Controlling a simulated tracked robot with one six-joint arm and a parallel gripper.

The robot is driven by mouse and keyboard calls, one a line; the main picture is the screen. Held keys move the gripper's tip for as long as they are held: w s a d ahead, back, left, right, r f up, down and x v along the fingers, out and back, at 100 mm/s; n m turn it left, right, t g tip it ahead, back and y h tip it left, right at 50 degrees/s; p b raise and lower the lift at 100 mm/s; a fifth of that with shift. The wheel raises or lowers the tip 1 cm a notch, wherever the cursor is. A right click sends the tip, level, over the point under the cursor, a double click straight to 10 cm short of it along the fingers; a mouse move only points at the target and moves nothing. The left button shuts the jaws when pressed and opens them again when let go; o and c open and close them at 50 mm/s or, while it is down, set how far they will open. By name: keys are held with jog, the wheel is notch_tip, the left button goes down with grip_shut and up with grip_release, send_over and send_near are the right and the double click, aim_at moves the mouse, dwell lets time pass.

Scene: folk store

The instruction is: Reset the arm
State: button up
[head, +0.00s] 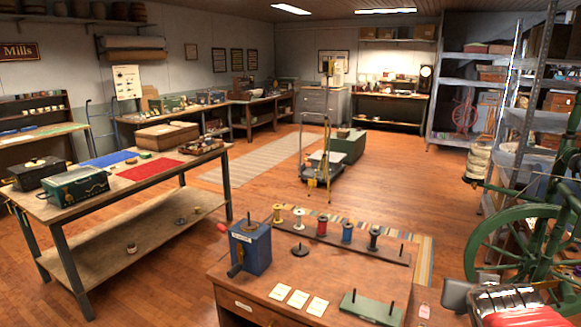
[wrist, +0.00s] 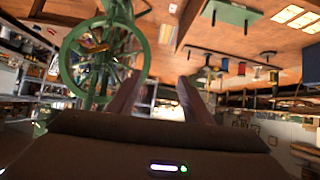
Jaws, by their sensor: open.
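My gripper (wrist: 159,80) shows in the wrist view with its two dark fingers spread apart and nothing between them. That view is upside down, with the floor and desk at the top. The fingers point out over open space, and no object touches them. The green spinning wheel (wrist: 64,52) shows left of the fingers, and the green plate with pegs (wrist: 236,12) is at the top right.
A wooden desk (head: 228,292) in front holds a blue box (head: 250,247), a spool rack (head: 345,247) and a green peg plate (head: 371,308). The green wheel (head: 468,250) stands at right. A workbench (head: 60,208) is at left. Open floor (head: 400,170) lies beyond.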

jog(key=s+a+f+n+g+y, duration=0.2)
jog(key=s+a, duration=0.4)
jog(key=a, duration=0.5)
jog(key=s+a+f+n+g+y, duration=0.2)
jog(key=s+a, duration=0.5)
jog(key=a, duration=0.4)
jog(key=shift+a+n+y, duration=0.25)
jog(key=shift+n+y, duration=0.55)
jog(key=shift+y, duration=0.1)
jog(key=shift+f, duration=0.1)
jog(key=shift+c, duration=0.6)
